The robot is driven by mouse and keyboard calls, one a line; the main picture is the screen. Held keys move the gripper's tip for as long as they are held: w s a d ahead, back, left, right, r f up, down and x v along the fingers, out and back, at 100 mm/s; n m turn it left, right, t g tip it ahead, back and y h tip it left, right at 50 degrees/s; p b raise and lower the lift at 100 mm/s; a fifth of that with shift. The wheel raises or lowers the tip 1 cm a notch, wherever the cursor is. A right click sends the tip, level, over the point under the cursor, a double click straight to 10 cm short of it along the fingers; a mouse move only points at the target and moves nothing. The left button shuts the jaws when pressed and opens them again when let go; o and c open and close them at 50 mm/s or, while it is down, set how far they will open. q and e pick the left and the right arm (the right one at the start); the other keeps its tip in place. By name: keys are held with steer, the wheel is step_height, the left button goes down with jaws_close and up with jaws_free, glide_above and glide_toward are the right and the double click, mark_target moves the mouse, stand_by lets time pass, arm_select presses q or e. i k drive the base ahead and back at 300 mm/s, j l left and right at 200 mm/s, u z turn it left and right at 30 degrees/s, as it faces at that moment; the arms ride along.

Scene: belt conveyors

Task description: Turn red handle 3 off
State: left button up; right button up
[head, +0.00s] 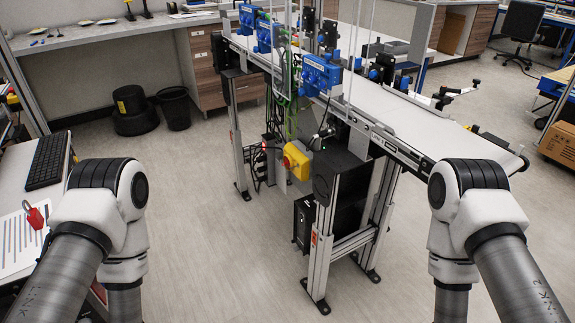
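A yellow switch box (297,160) with a small red part (287,161) on its left side is mounted low on the near side of the conveyor frame. The red part is small here, and its setting and any number on it cannot be made out. No other red handle stands out clearly in the head view. My left and right arms show at the left and right sides, bent downward, well apart from the yellow box. Both grippers are out of the picture.
The belt conveyor (420,118) on metal legs runs from the back centre to the right. A table at left holds a keyboard (47,160), papers and a red padlock-like item (36,217). Black bins (175,108) stand behind. The floor (200,230) before the conveyor is clear.

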mark_target(286, 163)
steer(key=i+j+z, duration=0.1)
steer(key=z, duration=0.25)
steer(key=i+j+z, duration=0.2)
steer(key=z, duration=0.15)
steer(key=i+j+z, duration=0.1)
steer(key=z, duration=0.25)
steer(key=i+j, duration=0.35)
steer(key=i+j+z, duration=0.1)
steer(key=i+j, duration=0.25)
steer(key=j, duration=0.2)
steer(key=i+j, duration=0.3)
steer(key=j, duration=0.15)
steer(key=i+z, duration=0.05)
